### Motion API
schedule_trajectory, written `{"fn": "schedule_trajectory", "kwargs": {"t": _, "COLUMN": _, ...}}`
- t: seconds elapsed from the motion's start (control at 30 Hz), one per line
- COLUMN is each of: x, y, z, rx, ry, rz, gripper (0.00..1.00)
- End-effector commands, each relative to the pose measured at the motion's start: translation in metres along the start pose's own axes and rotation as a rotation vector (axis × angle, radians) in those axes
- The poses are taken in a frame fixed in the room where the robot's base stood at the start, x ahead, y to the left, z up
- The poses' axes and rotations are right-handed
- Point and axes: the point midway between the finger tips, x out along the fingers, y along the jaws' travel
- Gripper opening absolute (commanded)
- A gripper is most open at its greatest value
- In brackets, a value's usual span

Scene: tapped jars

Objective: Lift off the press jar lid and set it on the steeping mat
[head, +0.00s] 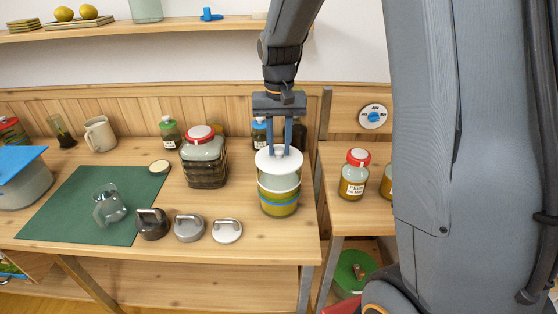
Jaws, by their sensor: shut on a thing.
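The press jar (279,203) stands near the right end of the wooden table, with green-yellow contents and a blue band. The white press jar lid (278,161) is level over the jar's top; whether it touches the rim I cannot tell. My gripper (279,150) points straight down from above, its two fingers shut on the lid's small knob. The steeping mat, a dark green cloth (72,209), lies on the left part of the table.
A red-lidded jar in a basket (204,160) stands left of the press jar. Small bottles and a mug (100,134) stand behind. The mat's upper left is bare.

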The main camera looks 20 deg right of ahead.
Motion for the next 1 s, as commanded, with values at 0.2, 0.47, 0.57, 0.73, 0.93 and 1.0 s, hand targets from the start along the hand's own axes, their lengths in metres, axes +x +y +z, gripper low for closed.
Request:
{"fn": "schedule_trajectory", "kwargs": {"t": 0.2, "x": -0.014, "y": 0.0, "z": 0.001, "rx": 0.0, "ry": 0.0, "rz": 0.0, "gripper": 0.03}}
{"fn": "schedule_trajectory", "kwargs": {"t": 0.47, "x": -0.028, "y": 0.0, "z": 0.001, "rx": 0.0, "ry": 0.0, "rz": 0.0, "gripper": 0.03}}
{"fn": "schedule_trajectory", "kwargs": {"t": 0.57, "x": -0.034, "y": 0.0, "z": 0.0, "rx": 0.0, "ry": 0.0, "rz": 0.0, "gripper": 0.03}}
{"fn": "schedule_trajectory", "kwargs": {"t": 0.73, "x": -0.043, "y": 0.0, "z": 0.0, "rx": 0.0, "ry": 0.001, "rz": 0.0, "gripper": 0.03}}
{"fn": "schedule_trajectory", "kwargs": {"t": 0.93, "x": -0.053, "y": 0.0, "z": 0.0, "rx": 0.0, "ry": 0.0, "rz": 0.0, "gripper": 0.03}}
{"fn": "schedule_trajectory", "kwargs": {"t": 1.0, "x": -0.057, "y": 0.0, "z": 0.001, "rx": 0.0, "ry": 0.0, "rz": 0.0, "gripper": 0.03}}
